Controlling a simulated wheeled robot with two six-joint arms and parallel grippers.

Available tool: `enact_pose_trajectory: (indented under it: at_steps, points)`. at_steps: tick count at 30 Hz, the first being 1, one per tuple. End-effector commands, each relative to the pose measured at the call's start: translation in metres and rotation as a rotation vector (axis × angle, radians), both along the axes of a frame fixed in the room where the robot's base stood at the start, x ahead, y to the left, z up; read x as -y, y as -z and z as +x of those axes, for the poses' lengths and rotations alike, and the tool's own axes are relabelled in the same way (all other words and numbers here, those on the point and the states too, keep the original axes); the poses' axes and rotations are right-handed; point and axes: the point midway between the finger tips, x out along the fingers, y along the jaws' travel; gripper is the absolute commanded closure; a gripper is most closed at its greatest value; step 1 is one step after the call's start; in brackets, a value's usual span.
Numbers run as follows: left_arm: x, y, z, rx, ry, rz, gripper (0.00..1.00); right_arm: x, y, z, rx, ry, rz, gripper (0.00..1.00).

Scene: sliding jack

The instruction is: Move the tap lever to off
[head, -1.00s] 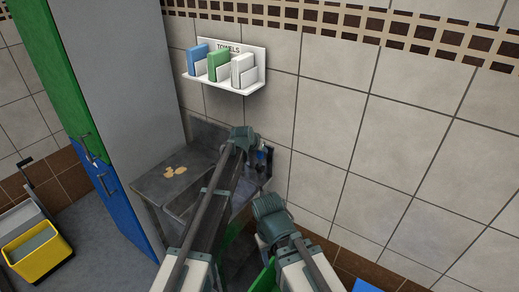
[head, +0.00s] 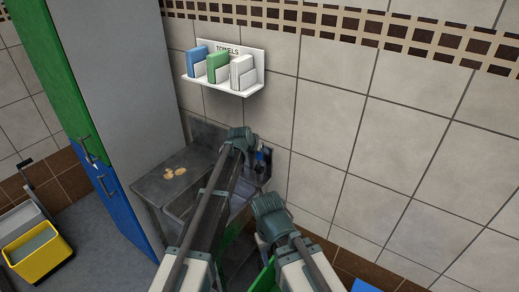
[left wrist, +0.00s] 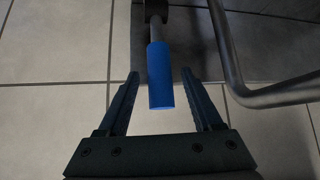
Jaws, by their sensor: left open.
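The tap lever (left wrist: 160,78) has a blue grip on a grey rod and shows in the left wrist view, its blue end pointing toward the gripper. My left gripper (left wrist: 160,74) is open, with one finger on each side of the blue grip and a visible gap to both. In the head view, my left arm reaches over the steel sink (head: 150,188) to the wall; the arm hides its fingers and most of the tap. A small blue patch shows beside its end, but I cannot tell what it is. My right arm is in the head view, but its gripper fingers do not show.
A bent dark metal tube (left wrist: 262,97) runs right of the lever in the left wrist view. A towel rack (head: 224,82) hangs on the tiled wall above. A tall grey cabinet (head: 115,80) stands left of the sink. A yellow bucket (head: 40,255) is on the floor.

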Motion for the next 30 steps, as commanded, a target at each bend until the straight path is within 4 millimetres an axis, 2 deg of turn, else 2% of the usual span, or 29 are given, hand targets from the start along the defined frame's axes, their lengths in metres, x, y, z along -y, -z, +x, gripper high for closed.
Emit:
enact_pose_trajectory:
  at_steps: [1,16,21,30]
  points:
    - [-0.003,-0.010,-0.006,0.000,0.000,0.000,0.33,0.000,-0.010,0.000,0.000,0.000,0.000,0.50]
    - [-0.030,-0.082,-0.066,0.000,-0.001,-0.001,0.33,0.000,-0.082,0.000,0.000,-0.001,0.000,0.50]
    - [-0.034,-0.091,-0.076,0.001,0.001,-0.001,0.33,0.000,-0.091,0.000,0.000,0.003,0.001,0.50]
    - [-0.035,-0.090,-0.076,0.001,0.000,0.000,0.33,0.000,-0.090,0.000,0.000,0.004,0.001,0.50]
